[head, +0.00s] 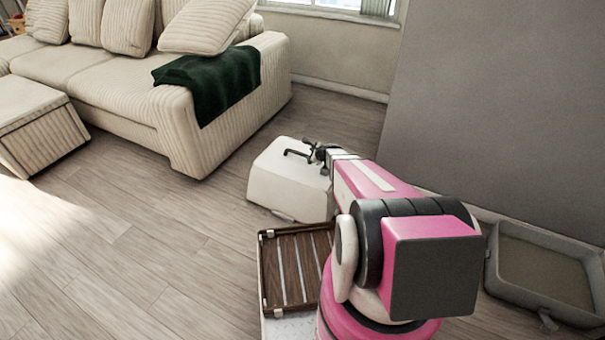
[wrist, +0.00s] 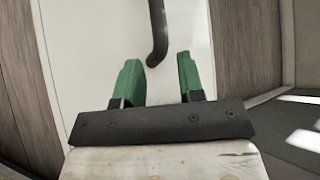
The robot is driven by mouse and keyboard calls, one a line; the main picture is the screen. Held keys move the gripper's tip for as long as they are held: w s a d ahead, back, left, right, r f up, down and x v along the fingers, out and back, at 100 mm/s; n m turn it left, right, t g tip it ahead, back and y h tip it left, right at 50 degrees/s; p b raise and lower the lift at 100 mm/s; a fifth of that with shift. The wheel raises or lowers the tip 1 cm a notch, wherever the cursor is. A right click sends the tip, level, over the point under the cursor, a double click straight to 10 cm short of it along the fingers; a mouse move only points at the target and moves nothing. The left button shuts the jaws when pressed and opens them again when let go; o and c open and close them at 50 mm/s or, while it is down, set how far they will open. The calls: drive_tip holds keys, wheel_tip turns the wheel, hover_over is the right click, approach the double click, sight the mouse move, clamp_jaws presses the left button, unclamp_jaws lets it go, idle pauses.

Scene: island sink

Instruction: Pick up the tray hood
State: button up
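The tray hood appears to be the white, box-like cover (head: 282,183) with a dark handle (head: 298,154) on top, standing on the floor in the head view. In the wrist view its white top (wrist: 105,40) fills the middle, and the dark handle (wrist: 158,28) runs down from the top edge. My gripper (wrist: 158,60) is open, its two green fingers apart. The handle's near end shows between the fingertips in the picture; whether the fingers are level with it I cannot tell. In the head view my gripper (head: 318,155) is above the hood's right side, partly hidden by my arm.
A brown slatted wooden tray (head: 285,270) lies in front of the hood. A grey rectangular tray (head: 545,275) lies at the right. A large grey panel (head: 500,110) rises behind my arm. A sofa (head: 130,75) stands at the back left. The floor (head: 150,240) at left is clear.

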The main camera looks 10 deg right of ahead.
sight(304, 155)
drive_tip(key=x, duration=0.9)
drive_tip(key=shift+w+f, duration=0.1)
drive_tip(key=c, duration=0.6)
